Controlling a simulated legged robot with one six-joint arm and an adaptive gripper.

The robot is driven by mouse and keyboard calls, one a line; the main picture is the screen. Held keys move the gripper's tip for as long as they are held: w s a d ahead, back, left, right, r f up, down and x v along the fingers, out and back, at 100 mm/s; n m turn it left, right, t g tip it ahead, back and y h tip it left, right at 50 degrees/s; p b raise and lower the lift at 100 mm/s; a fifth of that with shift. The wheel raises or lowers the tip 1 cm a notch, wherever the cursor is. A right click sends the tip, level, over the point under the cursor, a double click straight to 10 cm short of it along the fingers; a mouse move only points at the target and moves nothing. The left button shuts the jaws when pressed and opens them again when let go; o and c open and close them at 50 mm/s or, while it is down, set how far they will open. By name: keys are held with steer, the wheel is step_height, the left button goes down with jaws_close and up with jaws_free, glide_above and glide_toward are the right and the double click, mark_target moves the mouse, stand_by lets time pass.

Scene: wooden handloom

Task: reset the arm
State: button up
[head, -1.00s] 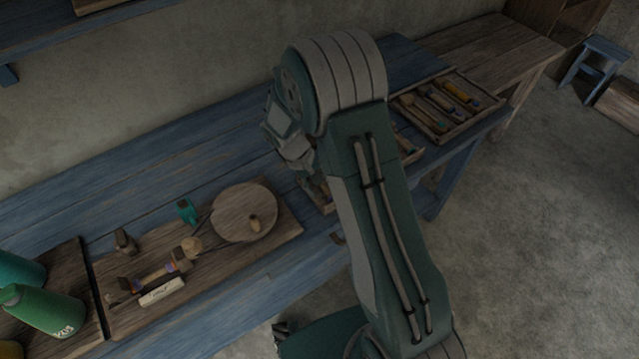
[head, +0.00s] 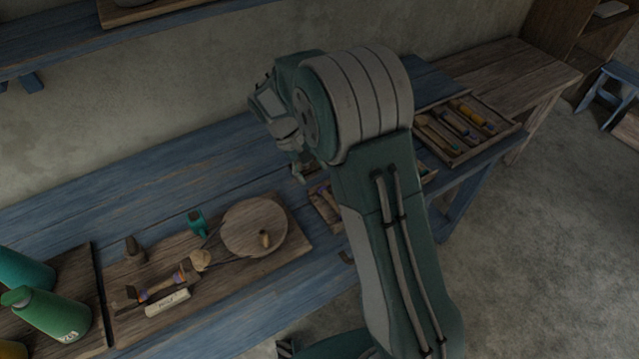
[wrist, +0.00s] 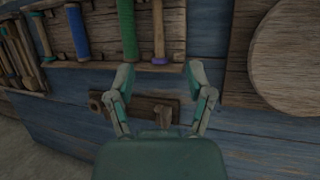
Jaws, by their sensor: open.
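My arm rises from the bottom of the head view and bends at its top, with my gripper (head: 297,172) hanging at the left of the bend, partly hidden by the arm. In the wrist view my gripper (wrist: 159,84) is open, with its two fingers apart and nothing between them. It is above the blue table (head: 190,175), beside a wooden tray (wrist: 185,30) that holds a blue and a green rod. A small wooden piece with a peg (wrist: 163,115) shows below the fingertips, on the blue wood.
A wooden board (head: 215,275) with a round disc (head: 254,227) and several small tools lies left of my arm. A tray of tools (head: 465,128) is at the right. A blue shelf (head: 60,55) is on the wall above.

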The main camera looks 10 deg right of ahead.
steer(key=shift+w+a+r, duration=0.1)
steer(key=shift+a+r, duration=0.05)
steer(key=shift+r, duration=0.2)
steer(key=s+d+r+m+t+y, duration=0.1)
steer(key=s+d+r+t+y, duration=0.25)
steer(key=s+r, duration=0.85)
steer(key=s+d+r+m+t, duration=0.1)
steer(key=s+r+t, duration=0.4)
steer(key=s, duration=0.6)
steer(key=shift+s+r+m+y, duration=0.4)
steer(key=shift+y, duration=0.05)
steer(key=shift+t, duration=0.25)
